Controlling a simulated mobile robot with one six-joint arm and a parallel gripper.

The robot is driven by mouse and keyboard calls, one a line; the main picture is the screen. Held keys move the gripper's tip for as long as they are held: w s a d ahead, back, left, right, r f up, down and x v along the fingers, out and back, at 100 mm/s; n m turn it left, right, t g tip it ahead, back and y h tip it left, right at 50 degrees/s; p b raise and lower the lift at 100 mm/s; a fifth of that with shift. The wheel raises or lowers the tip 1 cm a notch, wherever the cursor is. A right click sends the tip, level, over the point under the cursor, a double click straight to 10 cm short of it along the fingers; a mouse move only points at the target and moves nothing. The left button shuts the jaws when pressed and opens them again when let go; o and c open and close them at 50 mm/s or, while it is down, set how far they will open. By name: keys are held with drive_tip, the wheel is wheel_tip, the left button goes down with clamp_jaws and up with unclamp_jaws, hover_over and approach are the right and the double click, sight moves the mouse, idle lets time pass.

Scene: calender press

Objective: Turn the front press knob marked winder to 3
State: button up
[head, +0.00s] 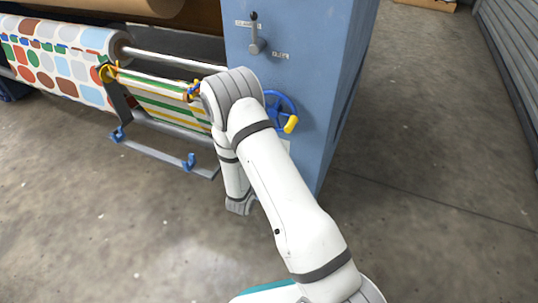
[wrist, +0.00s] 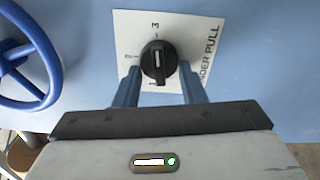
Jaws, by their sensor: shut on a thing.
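The winder pull knob (wrist: 158,65) is black and round, on a white plate (wrist: 125,30) marked 1, 2, 3 in the wrist view. Its short white mark runs up and down in the picture, in line with the 3 above and the 1 below; I cannot tell for sure which end points. The 2 is to its left. My gripper (wrist: 160,80) is shut on the knob, with one blue finger at each side. In the head view my arm hides the gripper and the knob.
A blue handwheel (wrist: 47,68) is close left of the plate; it also shows in the head view with a yellow handle (head: 290,124). A lever (head: 255,35) is higher on the blue cabinet (head: 335,60). Printed fabric rolls (head: 65,60) are at left. The floor at right is clear.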

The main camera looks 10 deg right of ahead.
drive_tip(key=shift+w+r, duration=0.1)
drive_tip(key=o, duration=1)
drive_tip(key=shift+a, duration=0.1)
drive_tip(key=p+v, duration=0.2)
drive_tip(key=v, duration=0.5)
drive_tip(key=shift+s+a, duration=0.15)
drive_tip(key=shift+s, duration=0.2)
